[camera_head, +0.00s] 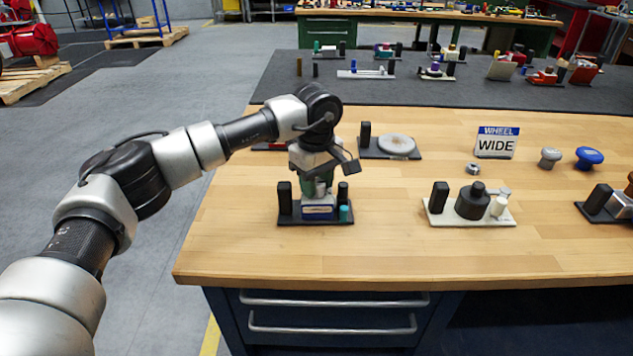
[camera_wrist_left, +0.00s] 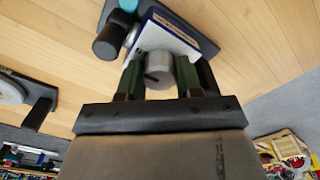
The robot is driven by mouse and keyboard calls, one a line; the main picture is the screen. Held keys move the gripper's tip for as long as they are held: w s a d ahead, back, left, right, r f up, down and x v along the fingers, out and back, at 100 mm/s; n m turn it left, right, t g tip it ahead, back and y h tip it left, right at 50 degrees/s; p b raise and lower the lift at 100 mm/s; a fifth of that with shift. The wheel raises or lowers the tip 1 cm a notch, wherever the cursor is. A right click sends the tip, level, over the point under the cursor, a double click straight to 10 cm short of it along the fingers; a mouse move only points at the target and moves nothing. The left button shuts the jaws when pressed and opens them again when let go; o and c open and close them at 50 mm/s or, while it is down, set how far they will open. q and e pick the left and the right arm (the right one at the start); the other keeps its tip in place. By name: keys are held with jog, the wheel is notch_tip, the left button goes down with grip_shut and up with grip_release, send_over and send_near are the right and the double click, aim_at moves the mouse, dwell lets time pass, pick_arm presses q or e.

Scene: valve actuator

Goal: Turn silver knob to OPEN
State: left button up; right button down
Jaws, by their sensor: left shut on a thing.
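The silver knob (camera_wrist_left: 160,70) shows in the left wrist view as a short grey cylinder with a dark mark on its face. It sits on a blue and white block (camera_wrist_left: 177,36) on a dark base plate. My left gripper (camera_wrist_left: 160,80) is shut on the knob, with a green finger on each side. In the head view my left gripper (camera_head: 318,185) reaches down onto the valve unit (camera_head: 318,212), which stands near the table's front. The gripper hides most of the knob there. I cannot read any OPEN mark. My right gripper is not in view.
Black posts (camera_head: 285,197) and a teal cylinder (camera_head: 345,213) stand close beside the block. A plate with a round grey disc (camera_head: 397,146) lies behind. A white base with a black knob (camera_head: 472,203) is to the right. The wooden table (camera_head: 250,240) is clear at front left.

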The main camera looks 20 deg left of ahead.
pick_arm(q)
jog(key=o, duration=0.9)
jog(key=shift+o, duration=0.2)
jog(key=shift+r, duration=0.1)
notch_tip(320, 180, up, 11)
jog(key=shift+b, duration=0.3)
jog(key=shift+f, duration=0.2)
